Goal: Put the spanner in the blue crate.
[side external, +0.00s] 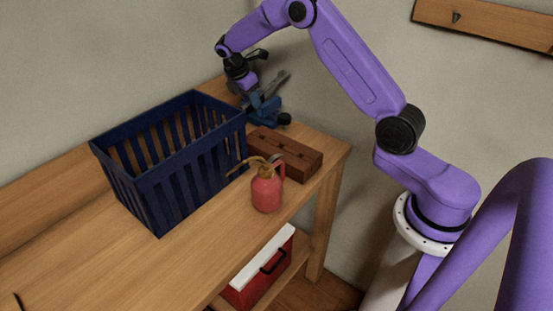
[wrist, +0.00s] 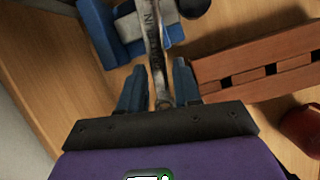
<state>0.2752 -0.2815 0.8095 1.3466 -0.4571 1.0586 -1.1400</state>
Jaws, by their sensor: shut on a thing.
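The spanner (wrist: 155,42) is a grey metal tool with lettering on its shank. In the wrist view it runs up between the two fingers of my gripper (wrist: 158,80), which is shut on it. In the side view my gripper (side external: 250,88) is at the back of the bench, just right of the crate's far corner, and the spanner (side external: 276,82) slants up to the right near the blue vise. The blue crate (side external: 168,185) is dark blue with slatted walls and an open top, left of my gripper. I cannot tell whether the spanner touches the vise.
A blue vise (side external: 265,108) stands right under my gripper. A reddish-brown slotted wooden block (side external: 290,155) lies right of the crate. A red oil can (side external: 266,192) stands in front of it. The wall is close behind. The bench front left is clear.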

